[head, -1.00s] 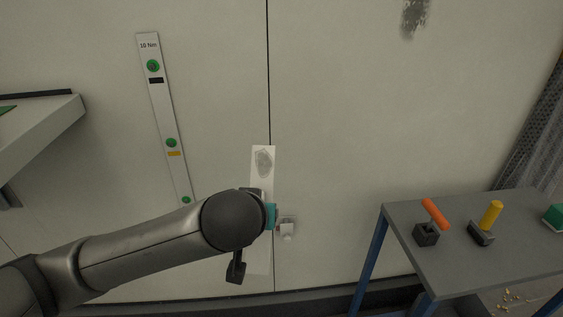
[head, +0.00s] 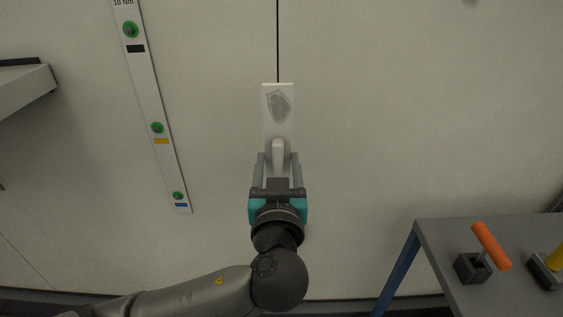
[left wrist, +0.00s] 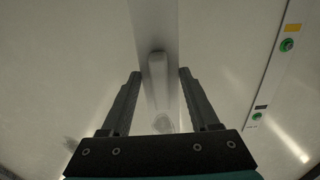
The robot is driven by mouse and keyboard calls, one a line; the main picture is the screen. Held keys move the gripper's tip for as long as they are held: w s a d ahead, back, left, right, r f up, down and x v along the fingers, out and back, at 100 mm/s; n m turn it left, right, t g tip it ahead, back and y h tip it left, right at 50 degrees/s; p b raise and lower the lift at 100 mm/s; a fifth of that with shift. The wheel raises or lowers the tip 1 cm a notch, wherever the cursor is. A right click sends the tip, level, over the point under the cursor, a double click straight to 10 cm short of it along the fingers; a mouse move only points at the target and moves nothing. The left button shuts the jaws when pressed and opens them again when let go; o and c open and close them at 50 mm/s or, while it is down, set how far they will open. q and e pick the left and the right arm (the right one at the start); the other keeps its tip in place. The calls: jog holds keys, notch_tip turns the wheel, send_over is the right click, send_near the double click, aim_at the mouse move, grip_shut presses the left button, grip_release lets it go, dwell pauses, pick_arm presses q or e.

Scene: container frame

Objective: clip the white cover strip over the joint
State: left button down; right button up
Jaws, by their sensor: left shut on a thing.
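The white cover strip (head: 278,130) stands upright in front of the wall, with a grey smudge near its top and a raised grip in its middle. It also shows in the left wrist view (left wrist: 152,22). The joint (head: 277,40) is a thin dark vertical line running down to the strip's top end; below that it is hidden. My left gripper (head: 278,158) is shut on the strip's grip, one finger on each side; its fingers (left wrist: 159,74) also show in the wrist view. The strip looks lined up with the joint. I cannot tell whether it touches the wall. My right gripper is out of view.
A white panel strip (head: 150,88) with green knobs is on the wall at left. A grey-topped table (head: 450,240) at lower right holds an orange-handled tool (head: 491,246) and a yellow-handled one (head: 556,258). A grey shelf (head: 25,88) juts in at upper left. The wall right of the strip is clear.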

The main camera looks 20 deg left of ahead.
pick_arm(q)
jog(key=shift+s, duration=0.1)
jog(key=shift+f, duration=0.1)
jog(key=shift+b+x, duration=1.05)
jog(key=shift+x, duration=3.45)
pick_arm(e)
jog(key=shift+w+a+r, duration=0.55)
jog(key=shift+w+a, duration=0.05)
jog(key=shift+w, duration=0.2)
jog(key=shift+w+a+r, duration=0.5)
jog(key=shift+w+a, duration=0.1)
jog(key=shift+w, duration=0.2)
pick_arm(q)
jog(key=shift+w+a, duration=0.15)
jog(key=shift+w, duration=0.45)
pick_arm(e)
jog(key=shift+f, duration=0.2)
